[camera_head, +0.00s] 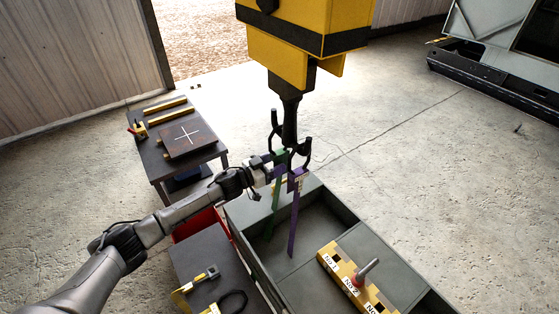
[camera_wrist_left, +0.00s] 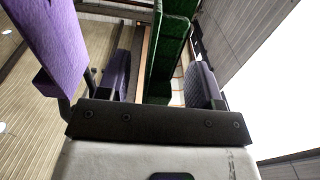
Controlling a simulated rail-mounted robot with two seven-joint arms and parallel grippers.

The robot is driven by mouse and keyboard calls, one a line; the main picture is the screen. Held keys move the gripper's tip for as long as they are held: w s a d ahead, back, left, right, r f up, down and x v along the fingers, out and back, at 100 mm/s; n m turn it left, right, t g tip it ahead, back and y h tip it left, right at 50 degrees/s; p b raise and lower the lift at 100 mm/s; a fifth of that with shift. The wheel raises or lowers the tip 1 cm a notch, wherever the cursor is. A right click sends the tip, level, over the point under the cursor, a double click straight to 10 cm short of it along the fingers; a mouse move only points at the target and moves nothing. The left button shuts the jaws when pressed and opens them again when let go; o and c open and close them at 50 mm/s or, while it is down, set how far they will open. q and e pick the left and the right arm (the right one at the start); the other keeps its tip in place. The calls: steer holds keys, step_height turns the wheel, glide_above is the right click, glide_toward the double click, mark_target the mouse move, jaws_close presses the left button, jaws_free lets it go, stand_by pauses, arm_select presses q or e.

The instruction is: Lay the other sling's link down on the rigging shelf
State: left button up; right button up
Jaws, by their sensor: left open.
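A black double hook (camera_head: 289,130) hangs under a yellow hoist block (camera_head: 300,45). A green sling (camera_head: 276,208) and a purple sling (camera_head: 294,218) hang below it, over the grey open enclosure (camera_head: 335,212). My left gripper (camera_head: 276,168) is at the top of the slings, just below the hook. In the left wrist view, its open fingers (camera_wrist_left: 160,85) stand on either side of the green sling (camera_wrist_left: 172,45), with gaps showing. The purple sling (camera_wrist_left: 52,45) passes outside the fingers at the left. The upper links are too small to tell apart. My right gripper is not in view.
A dark table (camera_head: 160,170) at the left bears a plate with a white cross and yellow bars. A nearer dark surface (camera_head: 215,270) bears a tape measure and a black loop. A yellow numbered block (camera_head: 350,282) lies in the enclosure.

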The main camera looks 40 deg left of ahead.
mark_target(280, 156)
arm_select(q)
steer(key=shift+x, duration=1.15)
jaws_close()
steer(key=shift+r+p, duration=1.1)
steer(key=shift+r, duration=0.6)
